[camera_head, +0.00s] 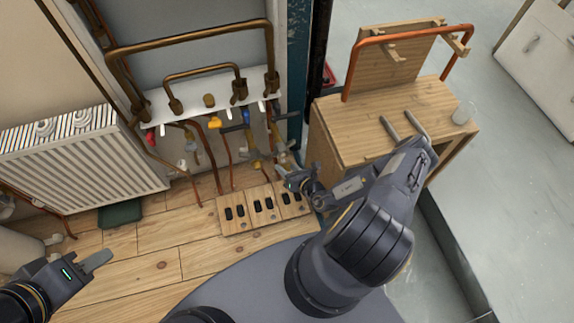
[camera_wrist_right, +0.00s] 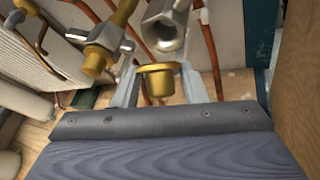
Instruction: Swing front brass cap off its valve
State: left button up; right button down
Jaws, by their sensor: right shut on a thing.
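The front brass cap (camera_wrist_right: 159,80) is a small gold cup with a wide rim, between the two fingers of my right gripper (camera_head: 284,173) in the right wrist view. The gripper is shut on it. A silver hex valve end (camera_wrist_right: 163,32) with a dark open bore is just beyond the cap. A gap shows between the two in this view. Another gold cap (camera_wrist_right: 95,61) sits on a neighbouring valve to the left. In the head view the held cap is too small to make out. My left gripper (camera_head: 97,261) is low at the left, away from the valves; its jaw opening is unclear.
Copper pipes and valves hang under a white shelf (camera_head: 160,107). A radiator (camera_head: 80,160) stands left. A wooden bench (camera_head: 350,137) with a copper pipe frame stands right, close to my right arm.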

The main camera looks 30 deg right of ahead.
jog(key=shift+d, duration=0.15)
jog(key=c, duration=1.2)
grip_release()
jog(key=p+v, duration=0.1)
jog(key=v, duration=0.6)
jog(key=shift+s+r, duration=0.15)
jog(key=shift+s, duration=0.2)
jog(key=shift+d, duration=0.1)
